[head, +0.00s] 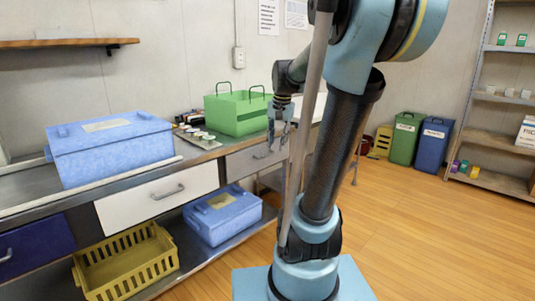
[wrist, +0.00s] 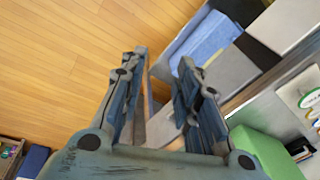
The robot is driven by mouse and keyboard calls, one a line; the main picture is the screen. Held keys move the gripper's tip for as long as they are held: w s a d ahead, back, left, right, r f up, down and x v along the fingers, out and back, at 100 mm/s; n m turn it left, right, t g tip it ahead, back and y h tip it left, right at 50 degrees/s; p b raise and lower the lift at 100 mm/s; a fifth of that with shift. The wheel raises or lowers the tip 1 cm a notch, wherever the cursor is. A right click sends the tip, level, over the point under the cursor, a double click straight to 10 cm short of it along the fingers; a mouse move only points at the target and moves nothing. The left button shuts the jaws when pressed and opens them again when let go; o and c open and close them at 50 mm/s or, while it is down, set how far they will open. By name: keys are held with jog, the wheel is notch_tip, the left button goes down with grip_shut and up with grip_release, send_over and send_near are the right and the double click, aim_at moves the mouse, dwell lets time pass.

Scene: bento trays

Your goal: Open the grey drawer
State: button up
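The grey drawer (head: 245,161) is under the counter, right of the white drawer (head: 158,194). Its front looks flush with the cabinet, and its bar handle (head: 263,152) is near the right part of the front. My gripper (head: 279,126) points down in front of the counter, close to the drawer's right end in the head view. In the wrist view my gripper (wrist: 164,57) has its two fingers apart with nothing held between them. A grey panel, likely the drawer front (wrist: 232,72), shows right of the fingers. The handle is not clear there.
A green box (head: 238,113) and a blue box (head: 110,148) stand on the counter. Another blue box (head: 222,215) and a yellow crate (head: 125,264) sit on the lower shelf. Green (head: 405,138) and blue (head: 432,145) bins stand at the back. Floor on the right is clear.

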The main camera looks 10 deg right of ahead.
aim_at(267, 151)
jog(key=w+d+r+m, duration=0.1)
jog(key=w+r+m, duration=0.15)
jog(key=w, duration=0.75)
jog(key=w+d+r+m, duration=0.1)
jog(key=w+m, duration=0.2)
jog(key=w, duration=0.7)
jog(key=shift+n+y, duration=0.25)
jog(key=shift+y, duration=0.05)
jog(key=x, duration=1.7)
jog(key=shift+a+f, duration=0.2)
jog(key=shift+f, duration=0.1)
grip_shut()
